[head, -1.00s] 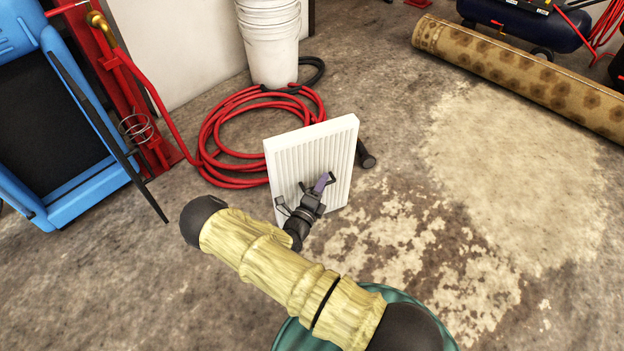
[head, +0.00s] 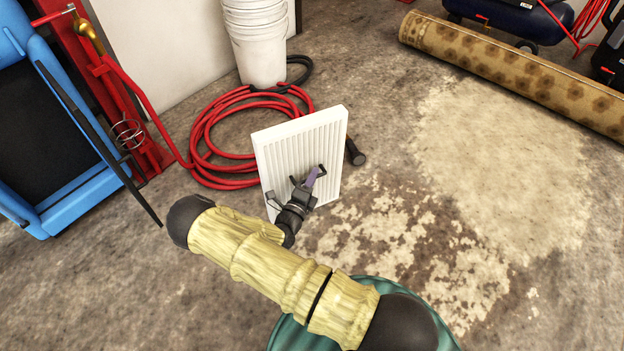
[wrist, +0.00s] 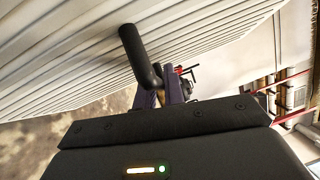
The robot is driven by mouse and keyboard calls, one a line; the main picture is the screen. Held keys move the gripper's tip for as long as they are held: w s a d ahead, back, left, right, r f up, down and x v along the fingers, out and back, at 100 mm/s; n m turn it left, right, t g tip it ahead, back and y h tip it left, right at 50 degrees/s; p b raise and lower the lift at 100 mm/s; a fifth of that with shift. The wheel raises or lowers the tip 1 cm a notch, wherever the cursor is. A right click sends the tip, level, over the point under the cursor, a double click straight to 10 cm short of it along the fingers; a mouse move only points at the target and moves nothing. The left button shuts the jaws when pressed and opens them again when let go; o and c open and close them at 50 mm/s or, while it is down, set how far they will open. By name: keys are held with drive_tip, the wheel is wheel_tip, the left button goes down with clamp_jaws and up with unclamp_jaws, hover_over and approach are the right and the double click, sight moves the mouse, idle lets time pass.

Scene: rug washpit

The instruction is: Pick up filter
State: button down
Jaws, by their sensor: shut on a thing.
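The filter (head: 320,133) is a white, pleated rectangular panel, upright and slightly tilted in the middle of the head view. Its ribbed face fills the upper left of the wrist view (wrist: 70,45). My gripper (head: 312,177), with purple fingers, is at the lower part of this face. It is shut on a dark bar that stands out from the filter and looks like its handle (wrist: 141,56). The fingers also show in the wrist view (wrist: 172,92). My arm hides the filter's lower edge in part, and I cannot tell if it touches the floor.
A coiled red hose (head: 205,138) lies behind and left of the filter. White stacked buckets (head: 258,45) stand at the back. A blue-framed item (head: 75,200) is at left. A rolled rug (head: 520,75) lies back right. The floor at right is clear.

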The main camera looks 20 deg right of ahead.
drive_tip(key=p, duration=0.4)
approach(321, 147)
drive_tip(key=x, duration=0.4)
drive_tip(key=shift+w+f, duration=0.1)
drive_tip(key=shift+f, duration=0.05)
drive_tip(key=shift+d, duration=0.1)
wheel_tip(321, 147, up, 49)
drive_tip(key=w+a+n+t+y+p, duration=0.1)
drive_tip(key=n+t+y+p, duration=0.3)
drive_tip(key=p, duration=4.8)
drive_tip(key=w+n+y, duration=0.1)
drive_tip(key=n+y, duration=0.2)
drive_tip(key=y, duration=0.5)
drive_tip(key=shift+n+t, duration=0.3)
drive_tip(key=shift+n, duration=0.1)
drive_tip(key=shift+a, duration=0.1)
drive_tip(key=shift+s, duration=0.1)
